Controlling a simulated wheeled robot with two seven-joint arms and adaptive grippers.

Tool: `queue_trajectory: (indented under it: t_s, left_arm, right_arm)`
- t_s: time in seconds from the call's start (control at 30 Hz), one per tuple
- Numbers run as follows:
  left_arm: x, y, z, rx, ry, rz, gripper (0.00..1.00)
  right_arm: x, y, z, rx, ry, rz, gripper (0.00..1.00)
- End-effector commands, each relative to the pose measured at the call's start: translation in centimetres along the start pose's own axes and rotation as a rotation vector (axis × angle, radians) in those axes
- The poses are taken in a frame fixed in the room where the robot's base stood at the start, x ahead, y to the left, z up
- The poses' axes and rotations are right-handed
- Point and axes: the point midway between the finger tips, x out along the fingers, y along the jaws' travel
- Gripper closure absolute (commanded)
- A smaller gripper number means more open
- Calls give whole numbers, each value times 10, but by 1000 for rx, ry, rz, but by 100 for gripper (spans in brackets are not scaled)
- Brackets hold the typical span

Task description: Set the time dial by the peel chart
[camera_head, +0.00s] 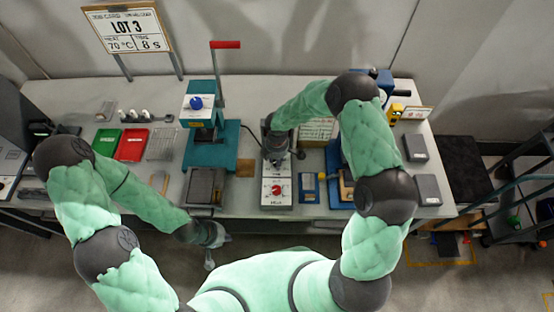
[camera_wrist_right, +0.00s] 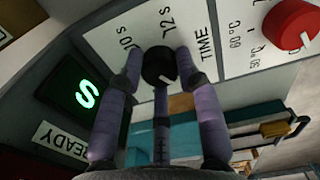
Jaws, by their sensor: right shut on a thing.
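The black time dial (camera_wrist_right: 158,66) sits on a white panel marked TIME, with 10 s and 12 s labels beside it. My right gripper (camera_wrist_right: 160,78) has its fingers closed around the dial in the right wrist view. A red knob (camera_wrist_right: 292,24) with °C marks is to its right. In the head view the control box (camera_head: 277,190) is partly under my right gripper (camera_head: 278,152). My left gripper (camera_head: 216,252) is empty and open in front of the bench.
A teal press (camera_head: 210,150) stands left of the box. Green (camera_head: 106,142) and red (camera_head: 132,145) trays lie farther left.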

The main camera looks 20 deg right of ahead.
Motion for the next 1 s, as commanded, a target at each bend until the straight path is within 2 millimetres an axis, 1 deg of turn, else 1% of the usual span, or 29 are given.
queue_trajectory:
  t_s: [0.4, 0.43, 0.5, 0.83, 0.93, 1.0]
  left_arm:
    - [0, 0, 0, 0, 0, 0, 100]
    - [0, 0, 0, 0, 0, 0, 100]
    - [0, 0, 0, 0, 0, 0, 100]
    - [0, 0, 0, 0, 0, 0, 100]
    - [0, 0, 0, 0, 0, 0, 100]
    - [0, 0, 0, 0, 0, 0, 100]
  right_arm:
    - [0, 0, 0, -8, 0, 1, 98]
    - [0, 0, 0, -8, 0, 1, 60]
    - [0, 0, 0, -8, 0, 1, 42]
    - [-1, 0, 0, -7, 0, 1, 42]
    - [-6, 1, 0, -7, -1, 2, 42]
    - [-13, 1, 0, -8, -1, 2, 42]
